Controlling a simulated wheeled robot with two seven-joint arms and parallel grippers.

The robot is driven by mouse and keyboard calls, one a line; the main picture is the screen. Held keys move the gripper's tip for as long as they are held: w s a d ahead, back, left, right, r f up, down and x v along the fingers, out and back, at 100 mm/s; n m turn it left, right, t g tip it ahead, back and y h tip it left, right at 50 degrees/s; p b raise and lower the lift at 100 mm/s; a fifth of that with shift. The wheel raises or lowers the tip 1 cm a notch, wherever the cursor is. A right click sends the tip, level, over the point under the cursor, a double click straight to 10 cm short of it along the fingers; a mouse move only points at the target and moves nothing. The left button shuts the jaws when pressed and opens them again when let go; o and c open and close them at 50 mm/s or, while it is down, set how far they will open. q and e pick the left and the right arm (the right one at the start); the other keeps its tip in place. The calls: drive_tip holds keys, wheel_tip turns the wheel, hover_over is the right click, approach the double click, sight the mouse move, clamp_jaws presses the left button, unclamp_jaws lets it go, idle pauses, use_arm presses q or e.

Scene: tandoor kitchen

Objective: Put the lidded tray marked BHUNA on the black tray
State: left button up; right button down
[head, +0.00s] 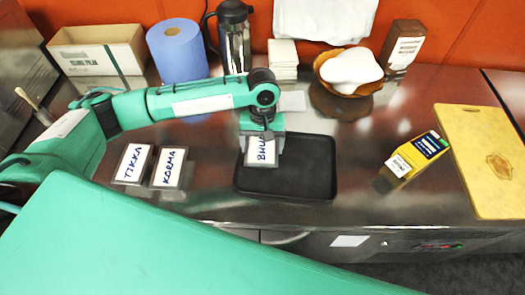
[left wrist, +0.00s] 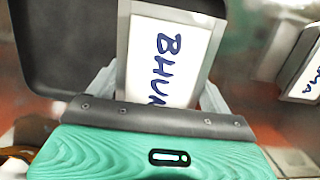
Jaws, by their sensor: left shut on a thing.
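The lidded tray marked BHUNA (head: 261,153) has a white label on its lid and a grey rim. It is over the left part of the black tray (head: 310,175). My left gripper (head: 264,140) is shut on it from the far side. In the left wrist view the BHUNA tray (left wrist: 165,60) sits between the two fingers (left wrist: 160,88), its label partly hidden by the gripper's body. The black tray (left wrist: 65,50) shows beside it. I cannot tell whether the BHUNA tray touches the black tray or hangs just above it. My right gripper is not in view.
Lidded trays marked TIKKA (head: 133,164) and KORMA (head: 169,168) stand left of the black tray. A yellow carton (head: 415,156) and a cutting board (head: 485,150) are to the right. A blue roll (head: 178,50), flask (head: 234,35) and bowl (head: 348,72) stand behind.

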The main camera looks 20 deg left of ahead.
sight(262, 141)
use_arm(q)
drive_tip(key=shift+f, duration=0.6)
wheel_tip(262, 141, down, 2)
drive_tip(key=shift+f+p, duration=0.25)
drive_tip(key=shift+p, duration=0.05)
drive_tip(key=shift+f, duration=0.5)
drive_tip(key=o, duration=1.1)
drive_tip(key=shift+o, duration=0.2)
drive_tip(key=r, duration=0.3)
drive_tip(key=w+r+b, duration=0.1)
drive_tip(key=r, duration=0.3)
drive_tip(key=r+b, duration=0.1)
drive_tip(key=r, duration=0.3)
drive_tip(key=shift+w+a, duration=0.25)
drive_tip(key=shift+w, duration=0.05)
drive_tip(key=shift+r, duration=0.55)
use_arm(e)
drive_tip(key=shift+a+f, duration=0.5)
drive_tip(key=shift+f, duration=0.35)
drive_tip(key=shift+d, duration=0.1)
